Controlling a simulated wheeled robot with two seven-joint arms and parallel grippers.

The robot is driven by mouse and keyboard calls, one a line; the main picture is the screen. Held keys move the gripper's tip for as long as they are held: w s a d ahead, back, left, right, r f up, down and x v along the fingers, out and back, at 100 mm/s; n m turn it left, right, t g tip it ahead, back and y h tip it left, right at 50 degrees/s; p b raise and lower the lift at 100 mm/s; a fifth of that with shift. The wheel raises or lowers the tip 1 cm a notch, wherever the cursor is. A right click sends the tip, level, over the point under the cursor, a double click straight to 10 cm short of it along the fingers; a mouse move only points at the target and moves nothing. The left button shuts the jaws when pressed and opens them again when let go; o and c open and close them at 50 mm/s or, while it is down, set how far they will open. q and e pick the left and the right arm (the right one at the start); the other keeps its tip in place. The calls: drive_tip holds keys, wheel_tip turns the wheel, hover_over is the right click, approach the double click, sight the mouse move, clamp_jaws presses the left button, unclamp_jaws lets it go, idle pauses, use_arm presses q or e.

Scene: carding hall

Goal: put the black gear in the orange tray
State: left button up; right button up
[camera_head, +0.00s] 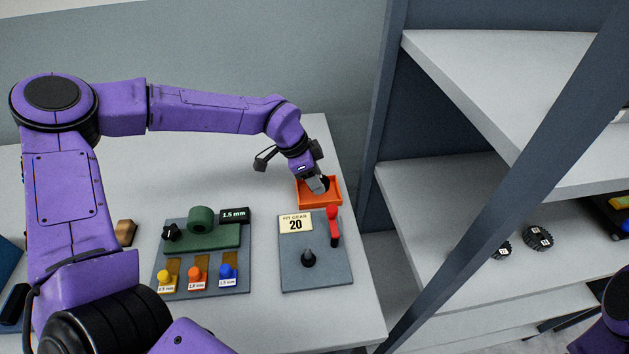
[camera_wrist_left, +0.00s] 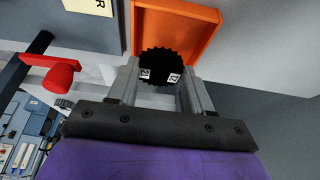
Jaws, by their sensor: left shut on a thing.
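The black gear (camera_wrist_left: 160,65) is toothed, with small white labels on its face. In the left wrist view it sits between the two fingers of my left gripper (camera_wrist_left: 161,78), which is shut on it. The orange tray (camera_wrist_left: 207,48) lies behind and beyond the gear there. In the head view my left gripper (camera_head: 318,185) is at the orange tray (camera_head: 322,204), near the table's right edge, with the dark gear (camera_head: 325,182) partly hidden by the fingers. Whether the gear touches the tray floor I cannot tell. My right gripper is out of view.
A grey plate (camera_head: 330,272) with a black peg, a red handle (camera_head: 333,226) and a "20" card (camera_head: 296,223) is just in front of the tray. A green fixture (camera_head: 200,236) with coloured knobs stands left. Two more black gears (camera_head: 538,237) (camera_head: 503,250) lie on the right shelf.

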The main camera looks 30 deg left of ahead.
use_arm(q)
drive_tip(key=f, duration=0.1)
drive_tip(key=f+p, duration=0.1)
drive_tip(key=f, duration=0.1)
drive_tip(key=shift+w+a+f+p, duration=0.2)
drive_tip(key=shift+w+f+p, duration=0.05)
drive_tip(key=shift+p, duration=0.15)
drive_tip(key=shift+f, duration=0.2)
drive_tip(key=o, duration=0.9)
drive_tip(key=shift+c, duration=0.2)
drive_tip(key=shift+r, duration=0.1)
drive_tip(key=shift+a+r+b, duration=0.15)
drive_tip(key=shift+r+b, duration=0.15)
drive_tip(key=shift+r, duration=0.05)
drive_tip(key=b+v, duration=0.2)
drive_tip(key=v, duration=0.9)
drive_tip(key=shift+s, duration=0.15)
